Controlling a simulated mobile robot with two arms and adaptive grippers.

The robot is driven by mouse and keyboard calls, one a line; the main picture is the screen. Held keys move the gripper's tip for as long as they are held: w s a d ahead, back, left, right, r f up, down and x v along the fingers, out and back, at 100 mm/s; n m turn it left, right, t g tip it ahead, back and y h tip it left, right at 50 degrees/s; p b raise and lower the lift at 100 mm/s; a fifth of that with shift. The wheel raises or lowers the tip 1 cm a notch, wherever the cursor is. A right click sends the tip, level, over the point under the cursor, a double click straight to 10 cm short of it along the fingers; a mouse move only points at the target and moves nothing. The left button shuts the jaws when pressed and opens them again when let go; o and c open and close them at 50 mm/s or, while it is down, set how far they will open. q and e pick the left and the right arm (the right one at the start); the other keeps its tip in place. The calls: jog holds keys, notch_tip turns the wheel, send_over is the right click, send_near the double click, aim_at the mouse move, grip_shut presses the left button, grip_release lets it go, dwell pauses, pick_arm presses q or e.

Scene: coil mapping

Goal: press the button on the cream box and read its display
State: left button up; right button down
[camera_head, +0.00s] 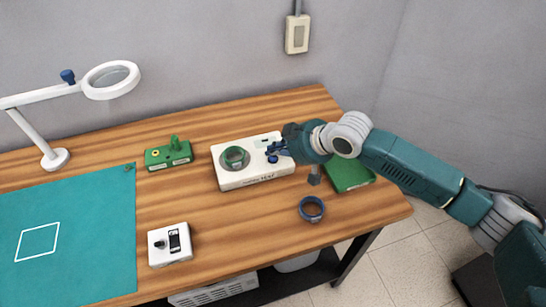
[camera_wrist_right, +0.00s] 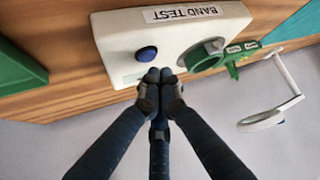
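The cream box (camera_head: 232,181) sits toward the back of the wooden table. Its front carries a label that reads "BAND TEST" in the right wrist view (camera_wrist_right: 185,13). No display reading is legible. My left gripper is not in view.
A dark blue ring (camera_head: 312,209) lies right of the box, near a green block (camera_head: 349,175). A green fixture (camera_head: 168,154) stands left, a small white box (camera_head: 169,245) in front. A teal mat (camera_head: 85,235) and magnifier lamp (camera_head: 111,80) are at left.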

aim_at(274, 160)
jog(key=shift+f, duration=0.2)
dwell(0.6)
jog(key=shift+f, duration=0.25)
jog(key=shift+f, duration=0.4)
dwell(0.8)
jog(key=shift+r, duration=0.1)
jog(key=shift+r+p, duration=0.7)
jog(key=shift+p, duration=0.25)
notch_tip(274, 160, up, 5)
jog(key=p, duration=0.5)
jog(key=shift+r, duration=0.1)
